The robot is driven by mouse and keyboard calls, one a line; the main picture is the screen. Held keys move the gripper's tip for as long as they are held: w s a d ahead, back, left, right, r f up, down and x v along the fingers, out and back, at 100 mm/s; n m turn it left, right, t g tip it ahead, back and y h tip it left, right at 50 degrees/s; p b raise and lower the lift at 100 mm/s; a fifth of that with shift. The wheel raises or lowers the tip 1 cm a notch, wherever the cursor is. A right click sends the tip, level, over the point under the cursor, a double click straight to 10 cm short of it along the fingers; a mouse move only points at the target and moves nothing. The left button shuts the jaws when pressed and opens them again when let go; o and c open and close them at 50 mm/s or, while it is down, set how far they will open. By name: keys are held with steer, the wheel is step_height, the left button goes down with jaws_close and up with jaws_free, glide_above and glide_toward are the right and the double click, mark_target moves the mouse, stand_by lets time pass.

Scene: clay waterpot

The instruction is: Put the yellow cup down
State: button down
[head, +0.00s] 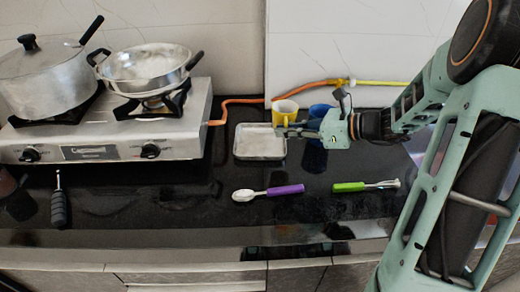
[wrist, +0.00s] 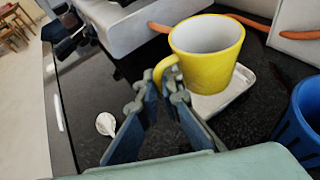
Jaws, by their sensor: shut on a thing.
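The yellow cup (head: 285,112) is upright over the back right part of a small metal tray (head: 245,146) in the head view. In the wrist view the yellow cup (wrist: 207,68) appears above the tray (wrist: 232,92), with its handle toward my gripper. My gripper (head: 290,131) is shut on the cup's handle; the fingertips (wrist: 170,85) meet at it in the wrist view. I cannot tell whether the cup's base touches the tray.
A blue cup (head: 319,112) stands just right of the tray, behind my gripper. A stove (head: 110,130) with a pot (head: 45,78) and a pan (head: 150,68) is at the left. A purple-handled spoon (head: 270,192) and a green-handled utensil (head: 362,186) lie on the counter in front.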

steer(key=w+a+f, duration=0.1)
steer(key=a+f, duration=0.1)
steer(key=w+a+f+b, duration=0.1)
steer(key=w+a+f, duration=0.2)
steer(key=a+f, duration=0.1)
steer(key=shift+w+a+f, duration=0.15)
steer(key=shift+w+f, duration=0.1)
steer(key=shift+f, duration=0.15)
steer(key=shift+w+a+f+b, duration=0.1)
steer(key=shift+f+b, duration=0.15)
steer(key=shift+f, duration=0.65)
steer(key=shift+w+a+f+b, duration=0.1)
steer(key=shift+f+b, duration=0.15)
steer(key=shift+f, duration=0.6)
steer(key=shift+f, duration=0.1)
steer(key=shift+f, duration=0.2)
steer(key=c, duration=2.4)
jaws_free()
steer(key=shift+s, duration=0.1)
steer(key=shift+r, duration=0.1)
steer(key=shift+r, duration=0.1)
steer(key=shift+s+d+r, duration=0.1)
steer(key=shift+d+r, duration=0.1)
steer(key=shift+d, duration=0.1)
steer(key=p+v, duration=0.1)
steer(key=v, duration=1)
steer(key=shift+d, duration=0.15)
